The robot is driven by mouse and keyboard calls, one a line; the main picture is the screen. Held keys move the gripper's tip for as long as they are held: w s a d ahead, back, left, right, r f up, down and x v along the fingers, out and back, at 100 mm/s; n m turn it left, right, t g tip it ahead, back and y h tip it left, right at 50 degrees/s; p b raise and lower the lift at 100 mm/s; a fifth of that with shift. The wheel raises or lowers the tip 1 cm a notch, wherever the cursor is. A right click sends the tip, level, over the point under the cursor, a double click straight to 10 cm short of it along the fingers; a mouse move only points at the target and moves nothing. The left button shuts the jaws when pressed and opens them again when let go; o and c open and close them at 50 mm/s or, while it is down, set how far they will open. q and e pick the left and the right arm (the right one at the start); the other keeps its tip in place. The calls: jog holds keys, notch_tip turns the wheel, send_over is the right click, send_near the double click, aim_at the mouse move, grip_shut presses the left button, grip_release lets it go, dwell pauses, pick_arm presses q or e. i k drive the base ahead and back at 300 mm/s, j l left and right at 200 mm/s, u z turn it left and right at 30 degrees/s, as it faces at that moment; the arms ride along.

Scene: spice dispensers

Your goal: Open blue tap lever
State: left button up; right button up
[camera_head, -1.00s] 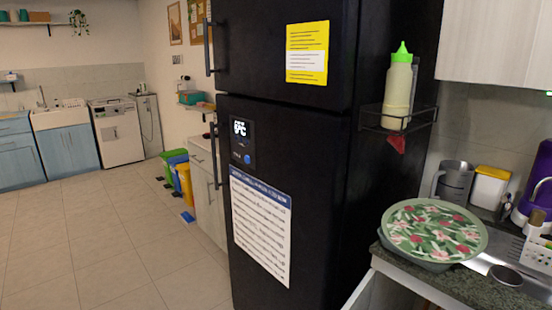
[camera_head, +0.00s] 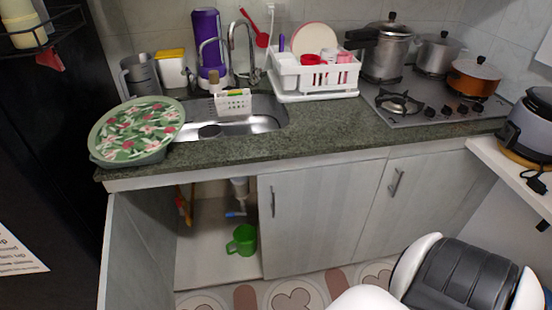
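A small blue lever (camera_head: 235,214) shows under the sink, on a white and grey drain or pipe fitting (camera_head: 240,190). It is inside the open cupboard space below the counter and is too small to tell its exact setting. A green mug (camera_head: 242,240) stands on the cupboard floor just below it. The chrome sink faucet (camera_head: 240,50) stands above, behind the sink basin (camera_head: 255,112). Neither of my grippers is in view.
The open cupboard door (camera_head: 140,250) stands at the left of the opening; a closed cupboard door (camera_head: 315,220) bounds its right. An orange-brown item (camera_head: 185,205) is inside at left. A patterned floor mat (camera_head: 290,297) lies in front. The counter (camera_head: 330,140) overhangs the opening.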

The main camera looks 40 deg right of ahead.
aim_at(244, 213)
jog(key=z, duration=0.95)
